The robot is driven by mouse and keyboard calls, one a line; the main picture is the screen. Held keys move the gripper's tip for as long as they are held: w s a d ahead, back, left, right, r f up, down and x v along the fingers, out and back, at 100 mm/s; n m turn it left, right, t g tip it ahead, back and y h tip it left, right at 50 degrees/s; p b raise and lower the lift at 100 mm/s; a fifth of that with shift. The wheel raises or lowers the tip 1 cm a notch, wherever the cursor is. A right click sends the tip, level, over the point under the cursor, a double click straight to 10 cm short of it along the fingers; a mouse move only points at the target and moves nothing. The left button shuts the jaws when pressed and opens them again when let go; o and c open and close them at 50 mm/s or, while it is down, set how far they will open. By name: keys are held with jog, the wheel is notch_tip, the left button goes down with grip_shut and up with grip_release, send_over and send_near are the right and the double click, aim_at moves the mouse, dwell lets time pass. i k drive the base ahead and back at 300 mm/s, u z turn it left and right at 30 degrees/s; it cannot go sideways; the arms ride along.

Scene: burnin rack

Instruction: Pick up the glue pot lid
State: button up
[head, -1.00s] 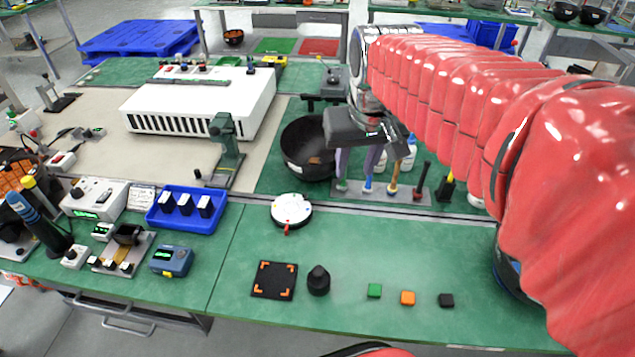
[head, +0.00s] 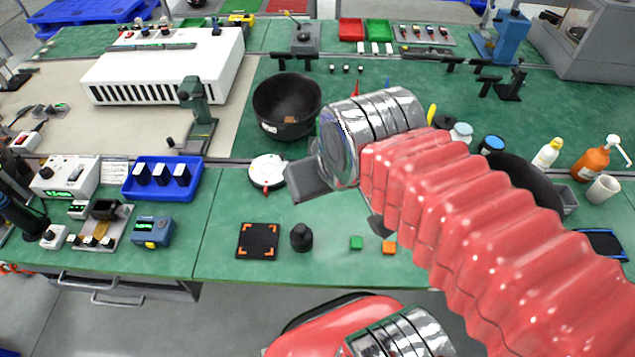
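My gripper (head: 342,208) hangs over the front of the green bench. One grey finger shows at its left and part of the other at its lower right, with green bench visible in the gap between them. It looks open and empty. I cannot tell for sure which thing is the glue pot lid. A small black knobbed piece (head: 302,238) stands on the bench just left of and in front of the gripper. A jar with a pale lid (head: 461,132) and a jar with a blue lid (head: 492,144) stand farther back at the right, partly behind my arm.
A black mat with orange corners (head: 258,241), a green block (head: 356,242) and an orange block (head: 389,247) lie near the front edge. A white round dish (head: 267,171) and a black bowl (head: 287,104) are left of my arm. Bottles (head: 547,153) stand at right.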

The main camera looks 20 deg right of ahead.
aim_at(442, 122)
jog(key=z, duration=1.15)
jog(key=k, duration=0.2)
jog(key=z, duration=0.7)
